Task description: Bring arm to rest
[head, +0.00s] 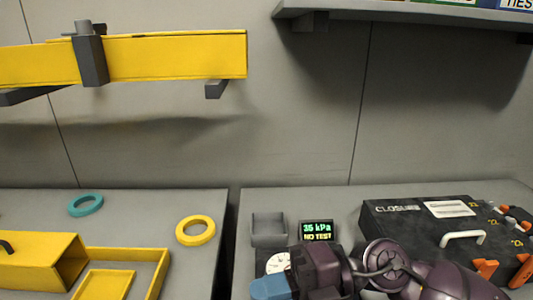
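My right arm comes in from the lower right, dark purple. Its gripper (272,288) is low in the picture over the right bench. A blue piece shows at its end, cut off by the bottom edge. I cannot tell whether this is a finger or something held, nor whether the fingers are apart. My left arm and gripper are not in view.
A small display (317,231) reads "35 kPa NO TEST", beside a grey open box (269,229) and a partly hidden dial (278,263). A black case (405,222) stands right. A teal ring (86,212), yellow ring (195,241) and yellow tray (163,255) occupy the left bench.

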